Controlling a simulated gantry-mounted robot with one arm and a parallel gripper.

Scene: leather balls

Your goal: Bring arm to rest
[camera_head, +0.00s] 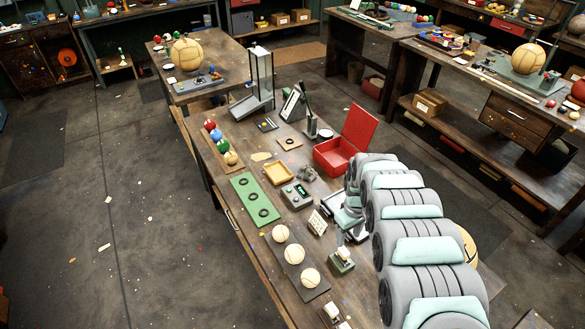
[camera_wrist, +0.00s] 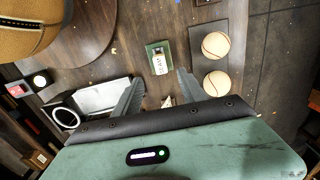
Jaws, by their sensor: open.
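My arm reaches in from the lower right of the head view, over the right side of the long workbench (camera_head: 262,285). My gripper (camera_head: 350,218) is above the bench's right edge, partly hidden by the arm. In the wrist view my gripper (camera_wrist: 160,90) has its two fingers spread wide with nothing between them. A small green device (camera_wrist: 159,62) lies beyond the fingertips; in the head view it is a small green block (camera_head: 342,262) near the gripper. Cream balls (camera_head: 294,254) stand in a row on a dark strip; two of them (camera_wrist: 215,45) show in the wrist view.
A green tray with dark rings (camera_head: 244,188), a row of coloured balls (camera_head: 214,135), a yellow tray (camera_head: 279,173) and an open red box (camera_head: 333,158) are on the bench. A large tan ball (camera_wrist: 28,28) is at the wrist view's top left. The left floor is mostly clear.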

